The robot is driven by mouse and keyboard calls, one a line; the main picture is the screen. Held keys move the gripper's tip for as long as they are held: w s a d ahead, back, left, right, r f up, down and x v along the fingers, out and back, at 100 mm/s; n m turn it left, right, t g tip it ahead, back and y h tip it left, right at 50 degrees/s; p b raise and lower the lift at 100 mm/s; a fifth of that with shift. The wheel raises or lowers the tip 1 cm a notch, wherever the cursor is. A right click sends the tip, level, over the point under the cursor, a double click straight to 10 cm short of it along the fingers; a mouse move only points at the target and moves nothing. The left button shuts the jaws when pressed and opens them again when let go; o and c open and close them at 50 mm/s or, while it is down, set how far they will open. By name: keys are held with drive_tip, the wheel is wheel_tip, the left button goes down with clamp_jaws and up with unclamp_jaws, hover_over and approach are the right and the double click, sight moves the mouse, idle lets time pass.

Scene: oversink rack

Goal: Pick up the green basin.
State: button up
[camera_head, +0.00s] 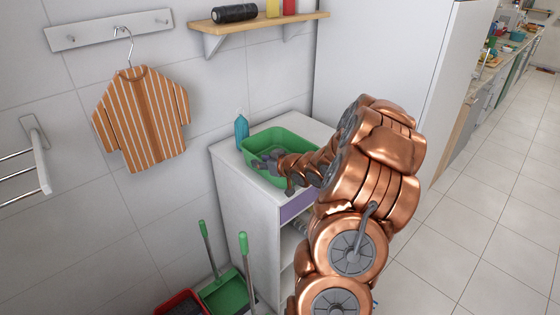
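The green basin (259,140) stands upright on top of a white cabinet (230,161) against the tiled wall. My copper-coloured arm reaches to it from the lower right. My gripper (262,162) is at the basin, its grey fingers over or inside the basin's front left part. The fingers are small in this view, so I cannot tell whether they are open or shut, or whether they touch the basin. My arm hides the basin's right side and part of its front.
A blue bottle (241,130) stands close to the basin's left. A wooden wall shelf (262,22) holds several items above. A striped shirt (141,118) hangs at left. A green dustpan (224,293) and red container (183,303) stand below. The floor (480,215) at right is clear.

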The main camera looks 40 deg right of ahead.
clamp_jaws()
idle(0.8)
